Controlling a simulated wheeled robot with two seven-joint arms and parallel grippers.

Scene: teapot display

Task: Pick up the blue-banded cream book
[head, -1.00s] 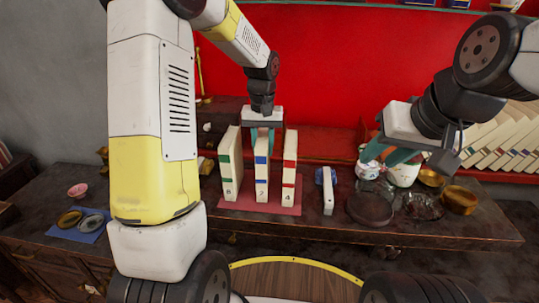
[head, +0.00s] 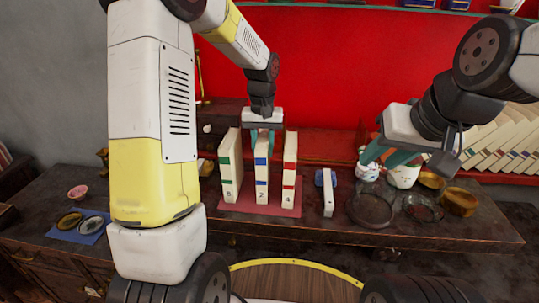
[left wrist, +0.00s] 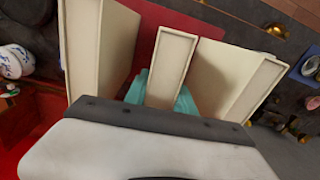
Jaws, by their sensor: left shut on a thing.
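The blue-banded cream book (head: 262,172) stands upright in the middle of three cream books on a red mat (head: 231,209). My left gripper (head: 263,136) reaches down from above and is shut on the top of this book. In the left wrist view the book (left wrist: 171,65) sits between the teal fingers, whose tips are partly hidden by the books. The green-banded book (head: 230,173) is on its left and the red-banded book (head: 289,172) on its right. My right gripper (head: 390,157) is open and empty at the right, in front of the cups.
A small white upright piece (head: 327,195) and dark round dishes (head: 370,211) stand right of the mat. White cups (head: 404,176) and brass bowls (head: 459,201) are behind and beyond them. A blue cloth (head: 90,234) with small dishes lies at the left.

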